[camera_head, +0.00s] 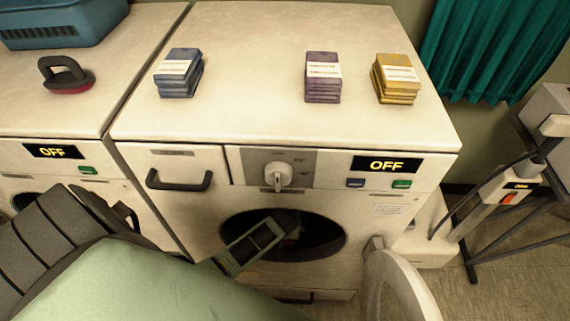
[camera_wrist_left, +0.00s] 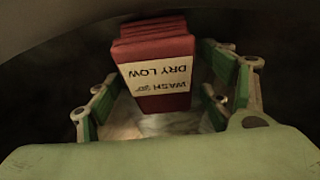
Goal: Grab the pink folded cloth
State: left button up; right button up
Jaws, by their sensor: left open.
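A folded cloth (camera_wrist_left: 160,88), deep red to pink in this dim light, shows in the left wrist view. It is a thick block of layers with a pale label reading "WASH 30" and "DRY LOW", upside down. My left gripper (camera_wrist_left: 165,100) is open, with one finger on each side of the cloth and gaps between. In the head view my left gripper (camera_head: 258,245) reaches into the dark round opening (camera_head: 325,240) of the front-loading machine. The cloth is mostly hidden there. My right gripper is not in view.
The machine's round door (camera_head: 395,285) hangs open at the right. Blue (camera_head: 178,78), purple (camera_head: 323,82) and yellow (camera_head: 396,78) folded stacks lie on the machine's white top (camera_head: 250,60). The drum rim closely surrounds my left gripper.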

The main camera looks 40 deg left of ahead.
pick_arm(q)
jog(key=c, duration=1.2)
jog(key=shift+r, duration=0.15)
jog(key=shift+c, duration=0.2)
